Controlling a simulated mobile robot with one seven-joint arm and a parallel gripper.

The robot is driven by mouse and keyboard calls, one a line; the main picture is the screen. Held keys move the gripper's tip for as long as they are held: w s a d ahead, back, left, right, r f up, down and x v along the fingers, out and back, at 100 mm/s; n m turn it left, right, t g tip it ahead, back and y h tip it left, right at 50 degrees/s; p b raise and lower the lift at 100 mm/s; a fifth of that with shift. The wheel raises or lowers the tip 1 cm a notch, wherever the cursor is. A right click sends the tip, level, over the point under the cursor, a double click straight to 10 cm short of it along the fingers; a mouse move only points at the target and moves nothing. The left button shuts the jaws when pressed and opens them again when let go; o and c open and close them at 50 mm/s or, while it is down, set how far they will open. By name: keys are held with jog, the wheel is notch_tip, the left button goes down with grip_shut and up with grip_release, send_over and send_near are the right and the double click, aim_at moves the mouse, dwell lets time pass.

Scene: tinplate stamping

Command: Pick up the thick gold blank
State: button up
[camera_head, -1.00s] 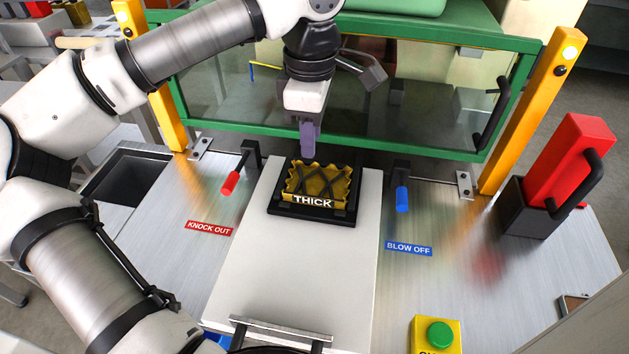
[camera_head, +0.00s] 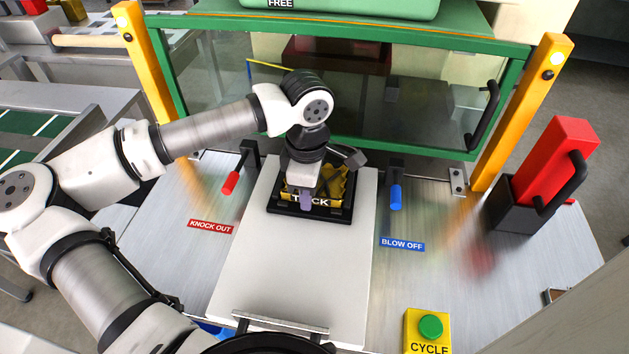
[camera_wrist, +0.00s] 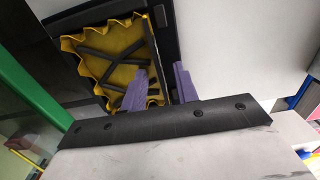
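The thick gold blank (camera_head: 335,187) is a gold tray-like piece with a wavy rim and dark crossed bars inside, labelled THICK on its near side. It sits in a black holder (camera_head: 341,218) on a pale plate, and shows in the wrist view (camera_wrist: 118,75). My gripper (camera_head: 306,199) is over the blank's near side, partly hiding it and the label. In the wrist view its purple fingers (camera_wrist: 160,78) are apart, one over the blank's inside and one beyond its rim. The rim shows between them; I cannot tell whether either finger touches it.
A red-handled knock-out lever (camera_head: 231,182) is left of the holder and a blue blow-off lever (camera_head: 396,197) right. A green-framed clear guard (camera_head: 420,95) stands behind. A red block with a black handle (camera_head: 560,165) and a green cycle button (camera_head: 430,327) are at right. The near plate (camera_head: 290,275) is clear.

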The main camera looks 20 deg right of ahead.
grip_shut()
jog(key=shift+r, duration=0.1)
dwell(0.3)
